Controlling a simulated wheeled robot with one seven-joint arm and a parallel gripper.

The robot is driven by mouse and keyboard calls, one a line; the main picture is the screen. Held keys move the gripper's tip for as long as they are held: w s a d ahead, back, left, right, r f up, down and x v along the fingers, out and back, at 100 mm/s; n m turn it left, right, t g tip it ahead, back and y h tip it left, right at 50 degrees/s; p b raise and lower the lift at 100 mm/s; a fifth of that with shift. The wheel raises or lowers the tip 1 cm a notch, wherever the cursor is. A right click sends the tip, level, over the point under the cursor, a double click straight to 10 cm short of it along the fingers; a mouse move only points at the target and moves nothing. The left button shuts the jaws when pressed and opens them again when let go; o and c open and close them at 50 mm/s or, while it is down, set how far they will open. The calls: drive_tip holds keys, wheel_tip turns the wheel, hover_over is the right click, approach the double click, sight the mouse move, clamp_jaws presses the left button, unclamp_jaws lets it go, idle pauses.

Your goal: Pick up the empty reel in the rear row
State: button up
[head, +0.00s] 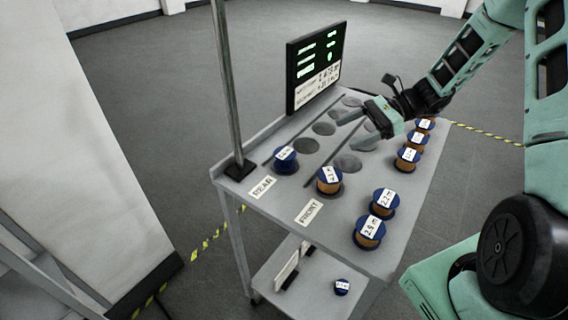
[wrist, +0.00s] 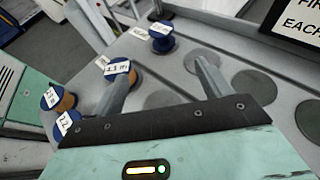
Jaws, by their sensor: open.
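The rear-row reel (head: 285,161) is blue with a white label and sits at the near left end of the rear row, by the REAR sign (head: 262,187). Little or no copper shows on it. In the wrist view this blue reel (wrist: 161,40) stands upright beyond the fingertips. My gripper (head: 352,131) is open and empty above the tray top, right of that reel and apart from it. Its two fingers also show in the wrist view (wrist: 165,70). A copper-wound reel (head: 329,181) sits in the front row near the FRONT sign (head: 309,212).
Two copper reels (head: 368,233) stand at the cart's near side and several more (head: 408,159) along its right edge. A display (head: 316,64) stands at the back and a post (head: 228,80) at the left corner. Several round spots in the rows are empty. A reel (head: 342,287) lies below.

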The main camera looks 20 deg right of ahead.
sight(292, 157)
drive_tip(key=shift+w+d+f, duration=0.2)
drive_tip(key=shift+d, duration=0.1)
drive_tip(key=p+x, duration=0.3)
drive_tip(key=x, duration=1.4)
drive_tip(key=shift+a+r, duration=0.1)
drive_tip(key=c, duration=1.1)
